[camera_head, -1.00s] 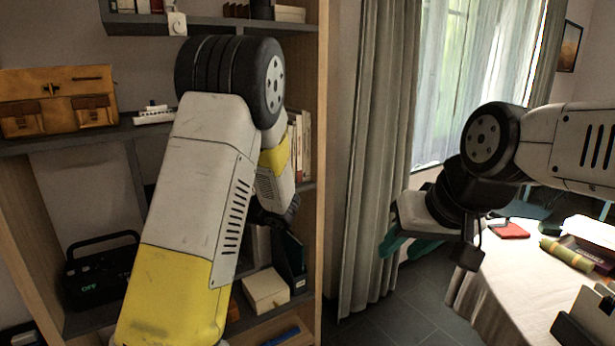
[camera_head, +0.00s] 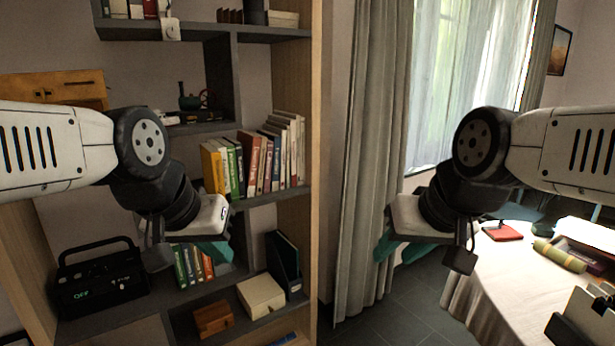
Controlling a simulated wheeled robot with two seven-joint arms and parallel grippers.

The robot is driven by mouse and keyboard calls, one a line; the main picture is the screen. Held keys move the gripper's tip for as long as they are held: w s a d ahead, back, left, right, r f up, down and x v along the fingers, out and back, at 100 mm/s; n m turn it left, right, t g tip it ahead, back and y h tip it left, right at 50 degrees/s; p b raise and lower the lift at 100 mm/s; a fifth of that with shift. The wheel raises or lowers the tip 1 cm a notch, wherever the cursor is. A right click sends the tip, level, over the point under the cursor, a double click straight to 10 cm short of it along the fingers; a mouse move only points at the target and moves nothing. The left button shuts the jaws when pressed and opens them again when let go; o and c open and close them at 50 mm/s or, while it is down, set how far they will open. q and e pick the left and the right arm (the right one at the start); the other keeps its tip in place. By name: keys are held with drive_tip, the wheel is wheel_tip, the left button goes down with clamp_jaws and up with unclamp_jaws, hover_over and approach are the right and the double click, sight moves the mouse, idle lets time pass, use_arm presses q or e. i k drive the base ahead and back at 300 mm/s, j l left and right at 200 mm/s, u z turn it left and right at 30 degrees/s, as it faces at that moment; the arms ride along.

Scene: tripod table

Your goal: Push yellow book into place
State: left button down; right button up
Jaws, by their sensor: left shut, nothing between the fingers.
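The yellow book (camera_head: 212,168) stands upright at the left end of a row of books on the middle shelf of the bookcase.
A black radio (camera_head: 100,280), a wooden box (camera_head: 213,318), a cream box (camera_head: 261,294) and a dark file holder (camera_head: 284,262) sit on the lower shelves. A white-clothed table (camera_head: 490,285) is at right.

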sight(210, 158)
drive_tip(key=l+u, duration=0.15)
drive_tip(key=u, duration=0.3)
drive_tip(key=i+l+u, duration=0.1)
drive_tip(key=u, duration=0.3)
drive_tip(key=l+u, duration=0.25)
drive_tip(key=u, duration=0.2)
drive_tip(key=l+u, duration=0.15)
drive_tip(key=l, duration=0.45)
drive_tip(key=k+l+u, duration=0.15)
drive_tip(key=l, duration=0.4)
drive_tip(key=l+u, duration=0.15)
drive_tip(key=l, duration=0.45)
